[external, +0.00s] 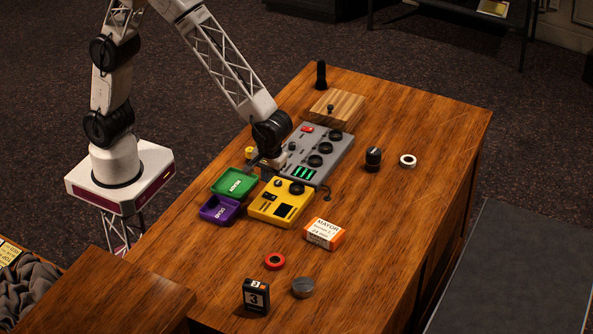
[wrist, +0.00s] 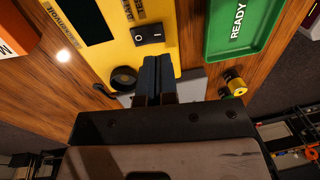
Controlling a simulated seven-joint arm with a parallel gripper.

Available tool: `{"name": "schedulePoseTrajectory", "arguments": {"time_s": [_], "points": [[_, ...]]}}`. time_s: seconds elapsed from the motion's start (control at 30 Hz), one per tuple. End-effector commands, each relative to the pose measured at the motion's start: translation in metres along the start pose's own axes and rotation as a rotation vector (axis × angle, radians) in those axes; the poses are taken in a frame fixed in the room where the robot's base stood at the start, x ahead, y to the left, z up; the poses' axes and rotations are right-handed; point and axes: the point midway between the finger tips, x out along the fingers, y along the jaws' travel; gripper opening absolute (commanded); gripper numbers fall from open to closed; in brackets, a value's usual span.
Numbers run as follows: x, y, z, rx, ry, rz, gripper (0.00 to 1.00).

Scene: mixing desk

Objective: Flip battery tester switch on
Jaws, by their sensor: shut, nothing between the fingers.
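The yellow battery tester (external: 263,210) lies on the wooden desk, between the green tray and an orange-and-white box. In the wrist view the tester (wrist: 134,55) has a black rocker switch (wrist: 149,33), a dark display (wrist: 85,20) and a round black knob (wrist: 123,79). I cannot tell which way the switch is set. My gripper (wrist: 159,62) is shut and empty. In the wrist view its fingertips show over the tester's near edge, just beside the knob and short of the switch, with no visible contact on it. The fingertips are hard to make out in the external view.
A grey mixing panel (external: 337,153) with knobs stands right behind the tester. The green READY tray (external: 236,184) and a purple tray (external: 219,210) are at its left. An orange-and-white box (external: 324,233) sits right. The desk's right side is mostly clear.

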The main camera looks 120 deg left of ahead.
Motion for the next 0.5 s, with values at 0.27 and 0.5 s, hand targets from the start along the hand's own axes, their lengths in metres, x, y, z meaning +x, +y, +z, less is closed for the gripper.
{"name": "schedulePoseTrajectory", "arguments": {"time_s": [0.27,0.5], "points": [[0.037,0.000,0.000,0.000,0.000,-0.001,0.00],[0.052,-0.001,0.000,0.000,0.000,-0.001,0.00]]}}
